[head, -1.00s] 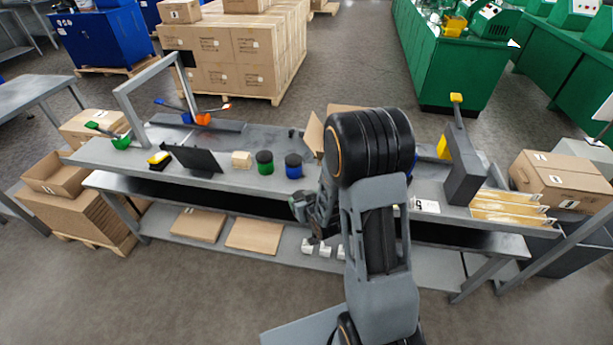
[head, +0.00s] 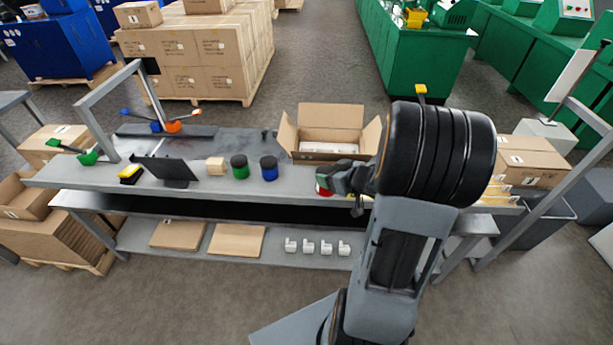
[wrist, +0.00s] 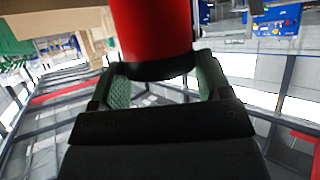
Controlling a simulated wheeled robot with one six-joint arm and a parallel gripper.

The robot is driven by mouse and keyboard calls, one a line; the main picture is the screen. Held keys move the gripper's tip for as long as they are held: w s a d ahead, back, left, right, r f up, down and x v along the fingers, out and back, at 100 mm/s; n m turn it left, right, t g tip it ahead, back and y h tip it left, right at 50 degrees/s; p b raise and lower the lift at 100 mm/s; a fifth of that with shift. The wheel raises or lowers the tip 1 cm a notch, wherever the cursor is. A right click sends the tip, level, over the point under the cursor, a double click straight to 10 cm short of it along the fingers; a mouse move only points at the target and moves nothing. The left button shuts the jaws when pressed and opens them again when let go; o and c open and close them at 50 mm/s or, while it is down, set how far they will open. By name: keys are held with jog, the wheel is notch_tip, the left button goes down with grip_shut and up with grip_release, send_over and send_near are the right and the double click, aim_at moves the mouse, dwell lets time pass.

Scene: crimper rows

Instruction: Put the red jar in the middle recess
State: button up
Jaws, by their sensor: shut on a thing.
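The red jar (wrist: 153,30) fills the top middle of the wrist view, with a dark band at its lower end. My gripper (wrist: 162,72) is shut on it, with a green-padded finger on either side. In the head view my gripper (head: 328,183) is at the bench's front edge, right of the blue jar; only a sliver of red shows there. A green jar (head: 239,167) and a blue jar (head: 269,168) stand side by side on the bench. I cannot make out the middle recess in either view.
An open carton (head: 331,117) stands at the back of the bench (head: 225,190), close behind my gripper. A wooden block (head: 215,166) and a dark tilted panel (head: 172,169) stand left of the jars. Several white fittings (head: 308,247) sit on the lower shelf.

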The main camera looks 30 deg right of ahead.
jog(key=w+f, duration=0.1)
jog(key=w, duration=0.1)
jog(key=w+d+f, duration=0.1)
jog(key=w, duration=0.1)
jog(key=w+d+f, duration=0.1)
jog(key=w, duration=0.1)
jog(key=shift+w+d, duration=0.1)
jog(key=shift+d, duration=0.1)
jog(key=shift+w+d+f+b, duration=0.1)
jog(key=shift+w+d+f, duration=0.2)
jog(key=shift+w+f, duration=0.8)
jog(key=shift+w+d+f+b, duration=0.15)
jog(key=shift+w+d+f, duration=0.2)
jog(key=shift+f, duration=1.45)
jog(key=shift+w+d+f+b, duration=0.1)
jog(key=shift+w+d+f, duration=0.4)
jog(key=shift+f, duration=0.95)
jog(key=shift+w+a+f, duration=0.15)
jog(key=shift+a, duration=0.1)
jog(key=o, duration=0.9)
jog(key=shift+f, duration=0.1)
jog(key=o, duration=0.4)
jog(key=shift+o, duration=0.2)
